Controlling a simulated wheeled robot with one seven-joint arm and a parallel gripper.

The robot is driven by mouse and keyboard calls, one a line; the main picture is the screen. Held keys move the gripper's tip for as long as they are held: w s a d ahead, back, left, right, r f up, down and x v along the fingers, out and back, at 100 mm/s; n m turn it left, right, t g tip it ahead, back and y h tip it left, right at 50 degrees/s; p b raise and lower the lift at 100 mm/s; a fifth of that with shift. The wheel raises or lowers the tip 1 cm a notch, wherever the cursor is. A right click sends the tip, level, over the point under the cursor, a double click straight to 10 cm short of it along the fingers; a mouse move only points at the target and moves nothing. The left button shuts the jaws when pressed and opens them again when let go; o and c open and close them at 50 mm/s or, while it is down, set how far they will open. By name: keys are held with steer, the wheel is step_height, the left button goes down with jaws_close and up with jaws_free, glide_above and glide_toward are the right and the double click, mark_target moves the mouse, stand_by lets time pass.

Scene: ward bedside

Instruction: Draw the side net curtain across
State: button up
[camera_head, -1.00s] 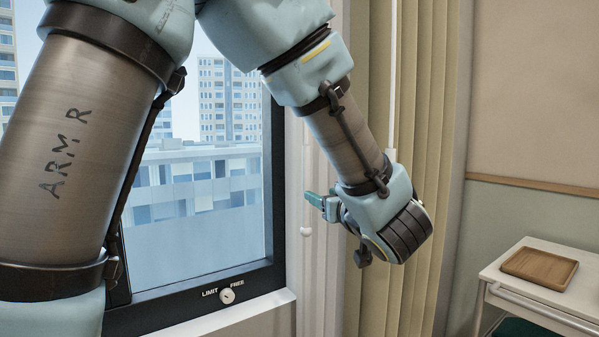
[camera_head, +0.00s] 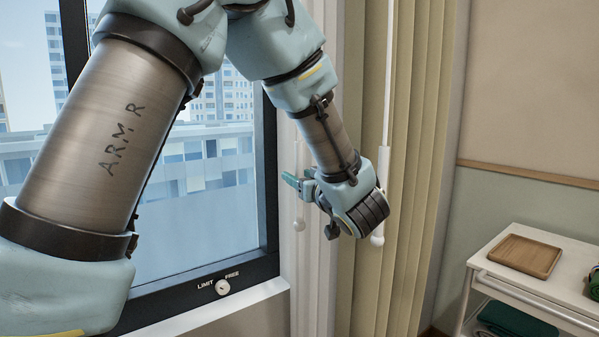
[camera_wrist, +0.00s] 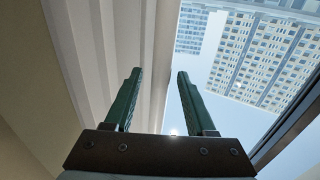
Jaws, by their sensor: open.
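The white net curtain (camera_head: 312,270) hangs gathered in narrow folds at the right side of the window; pale pleats, apparently the same curtain, fill the left of the wrist view (camera_wrist: 112,45). A thin white wand with a rounded end (camera_head: 299,224) hangs at its window side. My gripper (camera_head: 289,182) is in front of the net, fingers pointing left, close to this wand; I cannot tell whether they touch. In the wrist view my gripper (camera_wrist: 157,85) is open, with nothing visible between its green fingers.
A heavier beige curtain (camera_head: 405,200) hangs to the right, with another white wand (camera_head: 377,239) before it. A dark window frame (camera_head: 268,190) with a limit/free knob (camera_head: 222,287) is at left. A white trolley (camera_head: 497,272) bearing a wooden tray (camera_head: 525,254) stands at right.

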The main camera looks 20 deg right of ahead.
steer(key=shift+w, duration=0.1)
steer(key=shift+c, duration=0.4)
jaws_close()
stand_by(1.0)
